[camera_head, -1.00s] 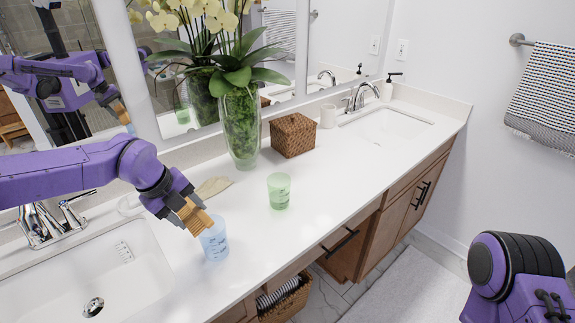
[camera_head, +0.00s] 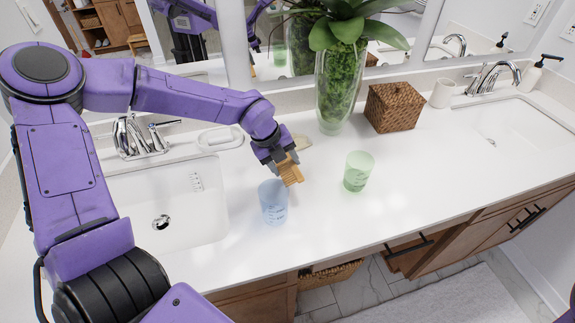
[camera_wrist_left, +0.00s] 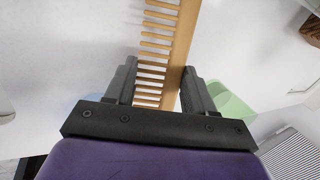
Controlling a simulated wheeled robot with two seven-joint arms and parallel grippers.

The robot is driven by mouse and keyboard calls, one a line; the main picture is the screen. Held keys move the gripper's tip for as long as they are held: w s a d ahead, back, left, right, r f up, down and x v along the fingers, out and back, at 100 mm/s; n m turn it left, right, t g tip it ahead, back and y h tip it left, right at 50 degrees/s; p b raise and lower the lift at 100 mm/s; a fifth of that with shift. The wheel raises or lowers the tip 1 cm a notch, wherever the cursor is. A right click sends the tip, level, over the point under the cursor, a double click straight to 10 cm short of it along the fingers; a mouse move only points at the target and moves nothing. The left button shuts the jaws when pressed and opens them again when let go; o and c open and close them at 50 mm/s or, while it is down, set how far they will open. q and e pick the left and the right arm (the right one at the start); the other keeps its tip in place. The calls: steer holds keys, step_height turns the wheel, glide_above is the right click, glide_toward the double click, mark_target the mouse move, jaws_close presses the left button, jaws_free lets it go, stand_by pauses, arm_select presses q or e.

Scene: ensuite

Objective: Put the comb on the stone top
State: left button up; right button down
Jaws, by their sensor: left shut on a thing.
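A wooden comb (camera_head: 291,172) with a flat spine and a row of teeth is held by my left gripper (camera_head: 283,160). In the left wrist view the comb (camera_wrist_left: 182,45) sits between the two fingers of my left gripper (camera_wrist_left: 158,88), which are closed on it. The comb is over the white stone top (camera_head: 330,215), just behind and right of the blue cup; I cannot tell whether it touches the top. My right gripper is not in view.
A blue cup (camera_head: 273,204) stands close in front of the comb, and a green cup (camera_head: 357,172) stands to its right. A glass vase (camera_head: 338,95) and a wicker box (camera_head: 393,107) stand behind. A sink (camera_head: 165,205) is at left. The front right counter is clear.

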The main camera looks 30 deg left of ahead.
arm_select(q)
steer(key=shift+f, duration=1.25)
steer(key=shift+s+r, duration=0.1)
steer(key=shift+s, duration=0.1)
steer(key=shift+f, duration=0.3)
steer(key=o, duration=1.1)
steer(key=shift+w+r, duration=0.1)
